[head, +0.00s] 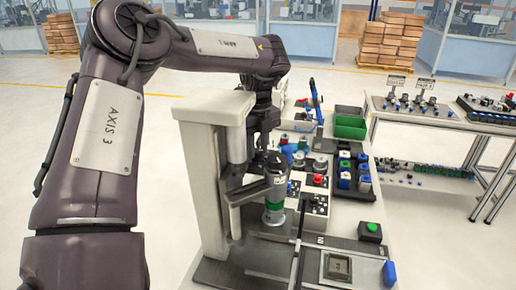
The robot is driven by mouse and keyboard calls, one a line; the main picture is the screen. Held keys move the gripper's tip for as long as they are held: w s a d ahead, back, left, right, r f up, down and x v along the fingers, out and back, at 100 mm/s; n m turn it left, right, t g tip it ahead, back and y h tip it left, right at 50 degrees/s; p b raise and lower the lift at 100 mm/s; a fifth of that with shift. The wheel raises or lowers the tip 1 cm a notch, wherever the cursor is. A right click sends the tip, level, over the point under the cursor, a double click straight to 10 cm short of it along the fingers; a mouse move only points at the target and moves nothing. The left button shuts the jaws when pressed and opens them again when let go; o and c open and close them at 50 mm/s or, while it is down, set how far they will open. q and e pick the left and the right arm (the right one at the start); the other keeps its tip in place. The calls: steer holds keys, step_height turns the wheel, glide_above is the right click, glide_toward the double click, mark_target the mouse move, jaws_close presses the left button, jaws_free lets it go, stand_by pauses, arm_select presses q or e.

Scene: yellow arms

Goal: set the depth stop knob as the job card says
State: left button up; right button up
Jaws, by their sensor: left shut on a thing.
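My left gripper (267,152) reaches down from my dark arm to the head of the bench press (213,110). It is shut on what looks like the depth stop knob, which is mostly hidden by the gripper and the press column. The knob's scale cannot be read from here. I cannot make out a readable job card. My right gripper is not in view.
A control box with a red button (318,180) and a block of blue and green capped parts (345,172) stand right of the press. A green button box (370,231) and a square fixture (338,267) lie in front. A green bin (350,127) stands behind.

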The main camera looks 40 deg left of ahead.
arm_select(q)
steer(key=shift+n, duration=1.1)
steer(key=shift+a, duration=0.1)
steer(key=shift+r, duration=0.1)
steer(key=o, duration=1)
